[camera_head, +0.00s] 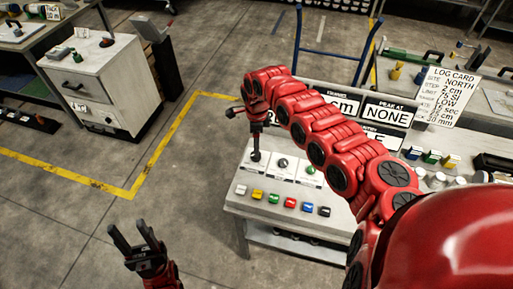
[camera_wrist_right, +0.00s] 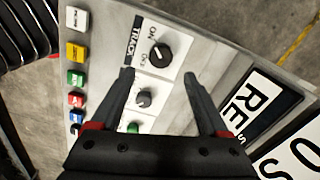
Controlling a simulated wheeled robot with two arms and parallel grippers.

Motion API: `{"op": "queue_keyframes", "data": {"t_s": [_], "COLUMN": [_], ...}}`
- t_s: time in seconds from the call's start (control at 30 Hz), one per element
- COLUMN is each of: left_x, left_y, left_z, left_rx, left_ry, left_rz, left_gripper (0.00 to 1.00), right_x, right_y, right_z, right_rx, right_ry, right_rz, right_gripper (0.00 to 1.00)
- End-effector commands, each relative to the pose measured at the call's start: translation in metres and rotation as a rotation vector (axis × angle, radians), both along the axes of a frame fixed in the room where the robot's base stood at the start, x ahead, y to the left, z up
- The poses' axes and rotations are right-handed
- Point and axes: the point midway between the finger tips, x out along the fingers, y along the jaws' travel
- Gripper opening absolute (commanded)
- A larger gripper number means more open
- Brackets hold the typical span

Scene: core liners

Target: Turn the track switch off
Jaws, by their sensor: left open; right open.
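The track switch is a black rotary knob (camera_wrist_right: 160,55) on a white plate marked TRACK, with ON and OFF lettering, in the right wrist view. Which mark its pointer faces is too small to tell. My right gripper (camera_wrist_right: 158,77) is open above the panel, with its fingertips apart on either side just short of the knob; nothing is between them. In the head view my right gripper (camera_head: 257,152) points down at the left end of the control panel and hides the knob. My left gripper (camera_head: 128,226) is open and empty over bare floor at lower left.
A second knob (camera_wrist_right: 143,98) sits beside the track switch. A row of coloured buttons (camera_head: 290,204) runs along the panel's front edge. Signs (camera_head: 386,113) and a log card (camera_head: 447,98) stand behind. A white cabinet (camera_head: 100,80) is at left; the floor between is clear.

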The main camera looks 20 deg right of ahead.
Motion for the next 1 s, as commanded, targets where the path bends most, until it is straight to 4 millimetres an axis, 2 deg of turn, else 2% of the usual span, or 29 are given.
{"op": "queue_keyframes", "data": {"t_s": [0.1, 0.3, 0.5, 0.77, 1.0], "left_x": [0.0, 0.0, 0.0, 0.0, 0.0], "left_y": [0.0, 0.0, 0.0, 0.0, 0.0], "left_z": [0.008, 0.01, 0.01, 0.01, 0.01], "left_rx": [0.0, 0.0, 0.0, 0.0, 0.0], "left_ry": [0.0, 0.0, 0.0, 0.0, 0.0], "left_rz": [0.0, 0.0, 0.0, 0.0, 0.0], "left_gripper": [0.5, 0.5, 0.5, 0.5, 0.5], "right_x": [-0.001, 0.001, 0.001, 0.001, 0.001], "right_y": [0.003, 0.002, 0.001, 0.0, 0.0], "right_z": [-0.026, -0.057, -0.067, -0.068, -0.068], "right_rx": [0.003, 0.003, 0.0, 0.0, 0.0], "right_ry": [0.002, -0.002, -0.002, -0.003, -0.003], "right_rz": [0.0, 0.0, 0.001, 0.001, 0.0], "right_gripper": [0.78, 0.78, 0.78, 0.78, 0.35]}}
